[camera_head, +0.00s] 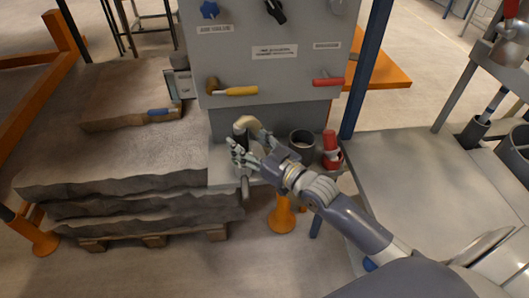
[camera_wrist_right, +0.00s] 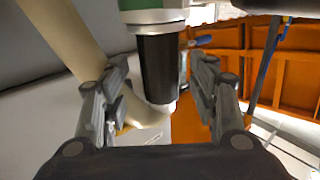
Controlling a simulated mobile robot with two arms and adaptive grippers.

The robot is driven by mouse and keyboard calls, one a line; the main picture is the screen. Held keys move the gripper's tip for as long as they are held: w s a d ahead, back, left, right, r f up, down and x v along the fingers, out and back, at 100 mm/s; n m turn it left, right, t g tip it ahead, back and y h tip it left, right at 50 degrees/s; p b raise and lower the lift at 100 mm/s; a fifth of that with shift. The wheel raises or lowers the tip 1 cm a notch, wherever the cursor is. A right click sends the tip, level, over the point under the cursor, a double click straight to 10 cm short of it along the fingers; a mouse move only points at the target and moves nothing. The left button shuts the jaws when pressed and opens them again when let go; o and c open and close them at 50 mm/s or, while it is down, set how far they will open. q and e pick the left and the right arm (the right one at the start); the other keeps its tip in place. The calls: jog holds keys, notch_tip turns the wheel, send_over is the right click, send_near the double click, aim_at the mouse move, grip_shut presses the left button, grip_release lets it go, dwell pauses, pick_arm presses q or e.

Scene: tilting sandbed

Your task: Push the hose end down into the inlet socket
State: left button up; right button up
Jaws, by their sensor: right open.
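The hose (camera_head: 251,122) is beige and bends over beside the grey cabinet. Its dark end cuff (camera_head: 239,134) points down at the shelf's front. My right gripper (camera_head: 243,157) is at the cuff, its fingers partly covering it. In the right wrist view the black cuff (camera_wrist_right: 158,68) lies between the open fingers of my right gripper (camera_wrist_right: 158,98), with a visible gap to the right finger. The beige hose (camera_wrist_right: 65,35) passes behind the left finger. A green and pale collar (camera_wrist_right: 153,16) meets the cuff, apparently the inlet socket; how deep the cuff sits cannot be told. My left gripper is out of view.
The cabinet (camera_head: 270,70) carries yellow and red levers. The stone-like sandbed (camera_head: 110,155) lies left, and a grey table (camera_head: 415,170) right.

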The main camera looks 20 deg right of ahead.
jog(key=v, duration=0.9)
jog(key=shift+s, duration=0.4)
jog(key=shift+d, duration=0.15)
